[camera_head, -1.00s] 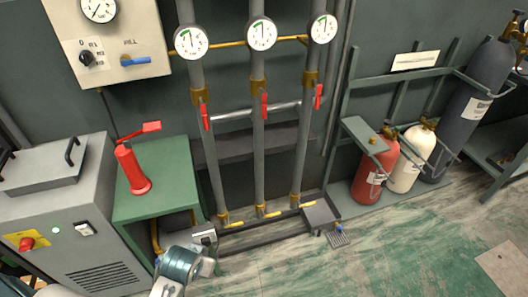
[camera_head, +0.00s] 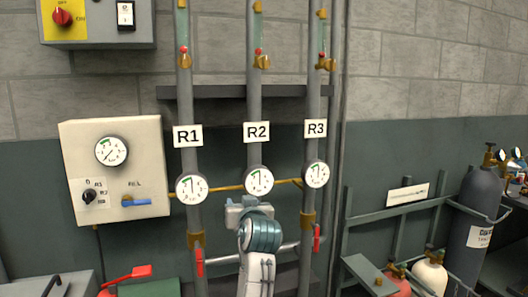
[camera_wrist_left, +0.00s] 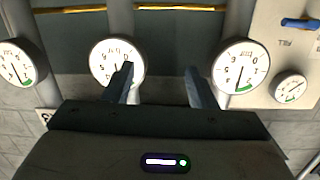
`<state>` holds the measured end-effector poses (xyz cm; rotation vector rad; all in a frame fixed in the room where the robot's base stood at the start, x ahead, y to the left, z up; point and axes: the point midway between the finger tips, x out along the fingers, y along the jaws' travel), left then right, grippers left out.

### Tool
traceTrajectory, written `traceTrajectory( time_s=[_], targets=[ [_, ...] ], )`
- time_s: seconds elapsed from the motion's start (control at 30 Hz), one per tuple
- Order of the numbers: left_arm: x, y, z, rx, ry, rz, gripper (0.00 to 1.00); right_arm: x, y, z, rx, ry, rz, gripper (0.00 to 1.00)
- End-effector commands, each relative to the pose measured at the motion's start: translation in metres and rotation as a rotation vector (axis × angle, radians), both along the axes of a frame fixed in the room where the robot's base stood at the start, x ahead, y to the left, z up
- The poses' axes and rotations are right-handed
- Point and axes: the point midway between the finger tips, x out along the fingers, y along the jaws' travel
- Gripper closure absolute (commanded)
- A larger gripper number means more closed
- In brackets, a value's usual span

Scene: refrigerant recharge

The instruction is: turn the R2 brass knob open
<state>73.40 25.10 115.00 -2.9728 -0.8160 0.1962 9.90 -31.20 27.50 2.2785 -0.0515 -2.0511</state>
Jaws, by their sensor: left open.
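The R2 pipe carries a white R2 label (camera_head: 256,132) in the head view. Near its top is a small brass knob (camera_head: 264,62) with a red tip beside it. The R2 gauge (camera_head: 260,181) is lower on the pipe. My left gripper (camera_head: 246,207) is in front of the R2 pipe, just below the gauge and well below the brass knob. In the left wrist view its two fingers (camera_wrist_left: 158,82) are apart with nothing between them, and one finger overlaps the R2 gauge (camera_wrist_left: 112,52). The knob is not in the wrist view. My right gripper is not in view.
The R1 (camera_head: 188,136) and R3 (camera_head: 315,129) pipes flank R2, with similar brass fittings. A dark horizontal rail (camera_head: 222,91) crosses behind. A control panel (camera_head: 145,160) hangs at left and a grey cylinder (camera_head: 478,215) stands at right.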

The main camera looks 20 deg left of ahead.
Motion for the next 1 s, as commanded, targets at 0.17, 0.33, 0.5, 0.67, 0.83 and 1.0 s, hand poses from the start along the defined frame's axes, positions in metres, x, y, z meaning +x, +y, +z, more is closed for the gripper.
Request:
traceTrajectory(
  time_s=[0.17,0.33,0.5,0.67,0.83,1.0],
  targets=[
    [0.022,-0.032,0.133,0.066,-0.192,0.018,0.48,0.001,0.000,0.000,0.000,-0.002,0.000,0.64],
    [0.018,-0.064,0.244,0.136,-0.351,0.031,0.48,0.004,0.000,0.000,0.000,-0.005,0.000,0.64],
    [0.006,-0.085,0.309,0.183,-0.442,0.038,0.48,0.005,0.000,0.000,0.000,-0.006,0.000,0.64],
    [0.002,-0.090,0.329,0.199,-0.469,0.040,0.48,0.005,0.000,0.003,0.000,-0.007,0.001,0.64],
    [0.008,-0.086,0.335,0.199,-0.466,0.042,0.48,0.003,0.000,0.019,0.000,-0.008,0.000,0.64],
    [0.018,-0.079,0.341,0.200,-0.465,0.042,0.48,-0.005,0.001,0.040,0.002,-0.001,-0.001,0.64]
  ],
)
